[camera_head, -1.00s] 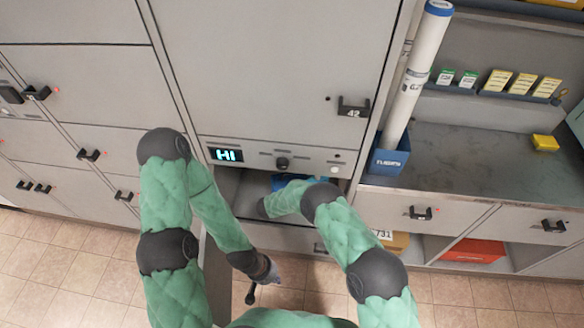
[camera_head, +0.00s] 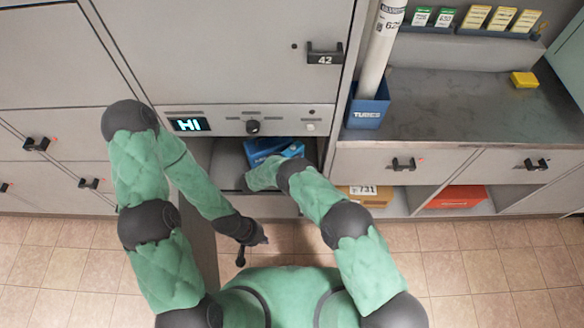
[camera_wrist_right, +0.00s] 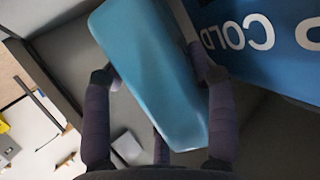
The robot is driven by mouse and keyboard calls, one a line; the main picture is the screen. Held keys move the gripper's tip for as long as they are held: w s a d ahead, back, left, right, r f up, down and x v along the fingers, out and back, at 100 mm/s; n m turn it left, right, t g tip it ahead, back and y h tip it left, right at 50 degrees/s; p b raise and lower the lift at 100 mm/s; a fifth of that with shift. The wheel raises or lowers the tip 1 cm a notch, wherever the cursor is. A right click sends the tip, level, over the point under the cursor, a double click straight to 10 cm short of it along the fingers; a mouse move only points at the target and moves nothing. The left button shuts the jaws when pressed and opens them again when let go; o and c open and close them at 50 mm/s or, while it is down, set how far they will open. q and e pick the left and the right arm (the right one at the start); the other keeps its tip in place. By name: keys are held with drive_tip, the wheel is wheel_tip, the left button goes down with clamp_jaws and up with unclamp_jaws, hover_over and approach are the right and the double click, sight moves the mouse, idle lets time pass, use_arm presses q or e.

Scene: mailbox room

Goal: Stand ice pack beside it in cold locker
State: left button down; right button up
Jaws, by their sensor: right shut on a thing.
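The ice pack (camera_wrist_right: 150,75) is a light blue slab in the right wrist view. My right gripper (camera_wrist_right: 155,66) is shut on it, one finger on each side. The pack looks tilted in that view, beside a darker blue box marked COLD (camera_wrist_right: 262,40); I cannot tell whether they touch. The cold locker (camera_head: 228,156) is the open compartment under the HI display in the head view. My right arm reaches into it, and blue (camera_head: 272,147) shows inside. My left gripper (camera_head: 250,250) is low in front of the locker; its jaw state is unclear.
The locker's open door (camera_head: 203,240) stands edge-on near my left forearm. Locker 42 (camera_head: 230,60) above is closed. To the right are a TUBES holder (camera_head: 368,108) with a long tube and a counter (camera_head: 450,110) with free room.

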wheel_tip(320, 180, down, 5)
drive_tip(key=shift+b, duration=1.1)
drive_tip(key=shift+r, duration=0.1)
drive_tip(key=o, duration=1.3)
drive_tip(key=shift+f, duration=0.2)
